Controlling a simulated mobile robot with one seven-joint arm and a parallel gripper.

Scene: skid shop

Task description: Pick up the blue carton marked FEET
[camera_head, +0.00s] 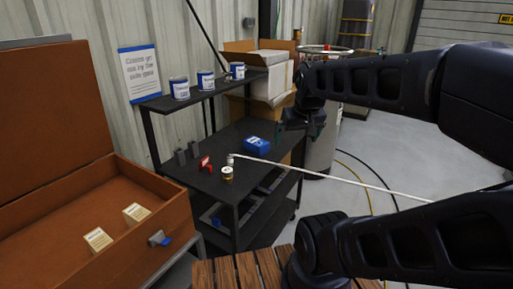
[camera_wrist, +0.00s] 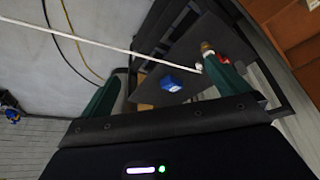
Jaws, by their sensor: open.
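The dark cart (camera_head: 226,188) also bears a red item (camera_head: 205,164), a small can (camera_head: 227,173) and grey blocks (camera_head: 187,153). Several blue-white cans (camera_head: 206,81) stand on its upper shelf. A white line (camera_head: 330,176) crosses towards the right. Cardboard boxes (camera_head: 268,77) stand behind.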

